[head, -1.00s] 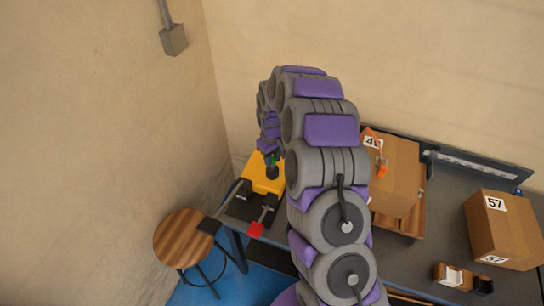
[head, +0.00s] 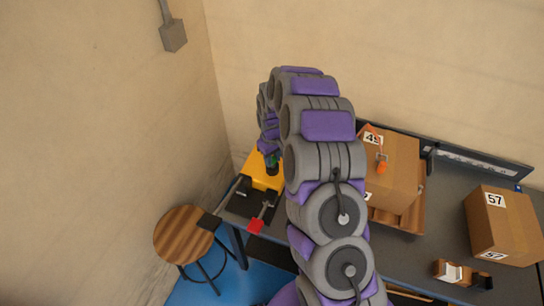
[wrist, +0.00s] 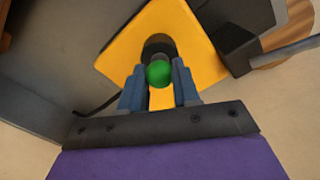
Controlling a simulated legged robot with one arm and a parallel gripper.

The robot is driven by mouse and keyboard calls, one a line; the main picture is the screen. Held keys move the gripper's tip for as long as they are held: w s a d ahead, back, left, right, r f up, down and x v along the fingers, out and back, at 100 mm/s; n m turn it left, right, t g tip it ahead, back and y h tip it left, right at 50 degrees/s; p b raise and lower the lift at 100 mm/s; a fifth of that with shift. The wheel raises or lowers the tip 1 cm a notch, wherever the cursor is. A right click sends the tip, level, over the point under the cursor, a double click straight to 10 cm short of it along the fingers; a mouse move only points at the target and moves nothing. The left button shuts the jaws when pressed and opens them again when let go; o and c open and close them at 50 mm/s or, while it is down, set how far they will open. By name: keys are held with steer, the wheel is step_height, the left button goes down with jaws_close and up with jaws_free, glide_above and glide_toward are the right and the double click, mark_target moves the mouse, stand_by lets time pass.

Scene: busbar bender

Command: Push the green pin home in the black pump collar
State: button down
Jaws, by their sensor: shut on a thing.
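The green pin (wrist: 158,72) shows its round green head in the wrist view, between the two blue-grey fingers of my gripper (wrist: 158,82). The gripper is shut on it. The black pump collar (wrist: 157,45) is just beyond the pin, set in the yellow body (wrist: 198,52) of the bender. The pin head overlaps the collar's near side, and I cannot tell how deep the pin sits. In the head view the yellow body (head: 256,178) stands at the left end of the bench, with the dark collar (head: 272,168) and a bit of green beside my arm; my arm hides most of the gripper.
A red-ended lever (head: 255,225) sticks out at the bench's front left. A carton (head: 390,175) in a wooden tray and a carton marked 57 (head: 500,225) are to the right. Bare bench (head: 445,215) lies between them.

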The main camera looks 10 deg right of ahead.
steer(key=c, duration=0.7)
jaws_free()
steer(key=shift+f, duration=0.1)
steer(key=shift+c, duration=0.2)
step_height(320, 180, up, 17)
steer(key=p, duration=0.1)
steer(key=shift+r, duration=0.2)
steer(key=s+a+r+m+b, duration=0.1)
steer(key=s+r, duration=0.3)
steer(key=s, duration=0.5)
steer(key=s+r+m, duration=0.1)
steer(key=s+r, duration=0.3)
steer(key=s, duration=0.6)
steer(key=s+f+m+g+b, duration=0.1)
steer(key=s+f+m+b, duration=0.1)
steer(key=s, duration=2.1)
steer(key=shift+d+m+g, duration=0.4)
steer(key=shift+d+m, duration=0.05)
steer(key=shift+m, duration=0.15)
